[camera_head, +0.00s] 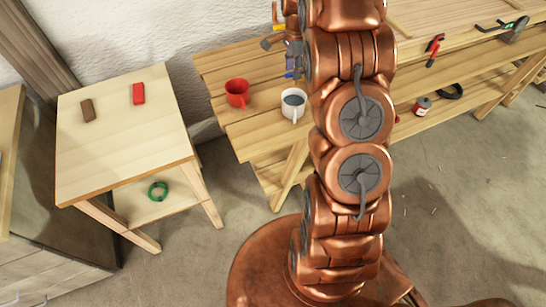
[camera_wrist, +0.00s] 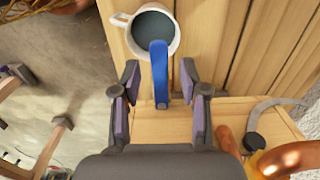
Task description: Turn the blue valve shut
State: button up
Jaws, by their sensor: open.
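My gripper (camera_wrist: 160,88) is open, with purple pads on both sides of the lever. In the head view, a small blue part (camera_head: 290,75) shows at the bench beside my arm, which hides much of that area.
A white mug (camera_wrist: 125,20) with dark contents stands just beyond the lever. A red mug (camera_head: 237,93) is left of it on the wooden bench (camera_head: 220,60). A side table (camera_head: 120,135) holds a brown block (camera_head: 88,110) and a red block (camera_head: 138,94). A green ring (camera_head: 158,191) lies on its shelf.

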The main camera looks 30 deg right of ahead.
jog(key=shift+w+r+b, duration=0.1)
jog(key=shift+r+b, duration=0.35)
jog(key=shift+r, duration=0.1)
notch_tip(320, 180, up, 7)
jog(key=shift+f+b, duration=0.2)
jog(key=shift+b, duration=1)
jog(key=s+a+f+n+b, duration=0.4)
jog(key=s+a+b, duration=0.1)
jog(key=s, duration=0.3)
jog(key=s+a+f+n+g+b, duration=0.1)
jog(key=s+a+f+n+b, duration=0.3)
jog(key=s+a, duration=0.4)
jog(key=s+a+f+n+g+b, duration=0.1)
jog(key=s+a+f+n+b, duration=0.3)
jog(key=s, duration=0.5)
jog(key=a+f+b, duration=0.1)
jog(key=a+b, duration=0.1)
jog(key=shift+a+n, duration=0.35)
jog(key=shift+n, duration=0.05)
jog(key=shift+f, duration=0.1)
